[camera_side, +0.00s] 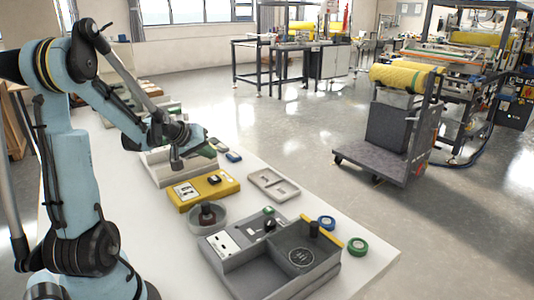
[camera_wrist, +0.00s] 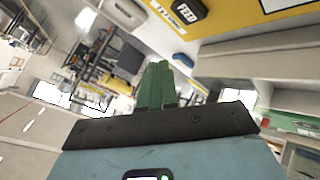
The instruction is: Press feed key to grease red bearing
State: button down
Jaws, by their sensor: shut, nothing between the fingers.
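A yellow box (camera_side: 229,187) lies on the white table in the side view, with a small black key (camera_side: 214,179) on top. In the wrist view, a black key marked FEED (camera_wrist: 181,13) sits on the yellow panel (camera_wrist: 225,14) at the top. My gripper (camera_wrist: 159,68) has green fingers, closed together and empty. In the side view my gripper (camera_side: 207,151) is behind the yellow box, apart from the key. I cannot make out a red bearing in either view.
A round grey dish (camera_side: 192,221) with a dark part in it stands in front of the yellow box. A grey compartment tray (camera_side: 238,276) is at the front, with blue (camera_side: 327,222) and green (camera_side: 357,246) rolls beside it. A flat grey tray (camera_side: 273,185) lies right of the box.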

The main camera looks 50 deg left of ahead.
aim_at(211, 179)
notch_tip(211, 179, up, 4)
jog(key=shift+f, duration=0.1)
dwell(0.5)
jog(key=shift+f, duration=0.15)
jog(key=shift+f, duration=4.3)
jog(key=shift+f, duration=0.1)
jog(key=shift+f, duration=0.3)
